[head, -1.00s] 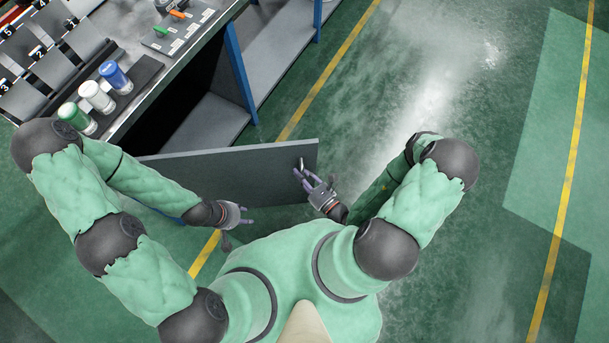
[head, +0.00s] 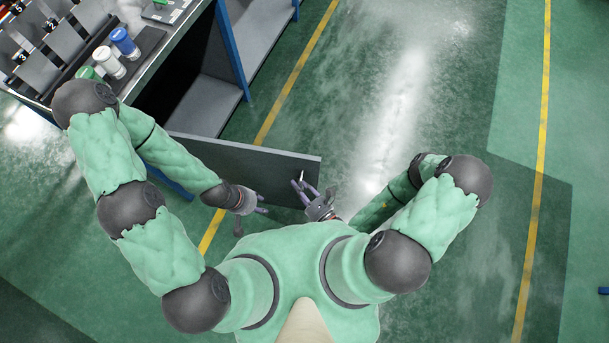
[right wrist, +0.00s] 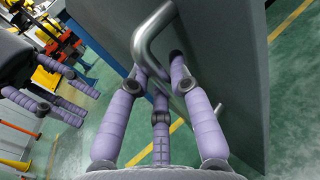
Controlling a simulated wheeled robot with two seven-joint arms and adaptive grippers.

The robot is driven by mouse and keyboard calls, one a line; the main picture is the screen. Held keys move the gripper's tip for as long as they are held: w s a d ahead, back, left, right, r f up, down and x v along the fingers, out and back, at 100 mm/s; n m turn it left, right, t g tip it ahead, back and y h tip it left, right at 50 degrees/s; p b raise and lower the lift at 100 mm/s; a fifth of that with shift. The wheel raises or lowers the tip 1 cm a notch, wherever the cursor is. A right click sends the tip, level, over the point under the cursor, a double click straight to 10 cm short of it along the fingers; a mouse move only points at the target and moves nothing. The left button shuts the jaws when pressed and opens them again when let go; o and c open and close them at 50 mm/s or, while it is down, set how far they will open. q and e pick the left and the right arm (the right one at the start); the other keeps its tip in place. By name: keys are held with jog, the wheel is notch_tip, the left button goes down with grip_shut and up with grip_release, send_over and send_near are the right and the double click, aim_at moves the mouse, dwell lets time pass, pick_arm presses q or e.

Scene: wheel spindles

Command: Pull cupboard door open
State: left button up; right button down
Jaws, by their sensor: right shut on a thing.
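The cupboard door (head: 250,165) is a flat grey panel, swung out at a wide angle from the workbench cupboard. Its metal bar handle (head: 302,175) is near the free edge. The handle looms large in the right wrist view (right wrist: 152,38). My right gripper (head: 300,186) is shut on the handle, its purple fingers around the bar. My left gripper (head: 264,206) is beside the near face of the door, left of the handle. Its fingers look spread and empty. It also shows at the left of the right wrist view (right wrist: 68,105).
The cupboard's dark opening and grey shelf (head: 207,103) lie behind the door, by a blue post (head: 232,55). Green, white and blue canisters (head: 124,42) stand on the bench top. Green floor with a yellow line (head: 282,95) is clear to the right.

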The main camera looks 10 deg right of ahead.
jog(key=shift+s+a, duration=0.2)
jog(key=shift+s, duration=0.1)
jog(key=c, duration=1.1)
grip_release()
jog(key=shift+d, duration=0.1)
jog(key=v, duration=1.1)
jog(key=shift+s, duration=0.4)
jog(key=shift+d, duration=0.1)
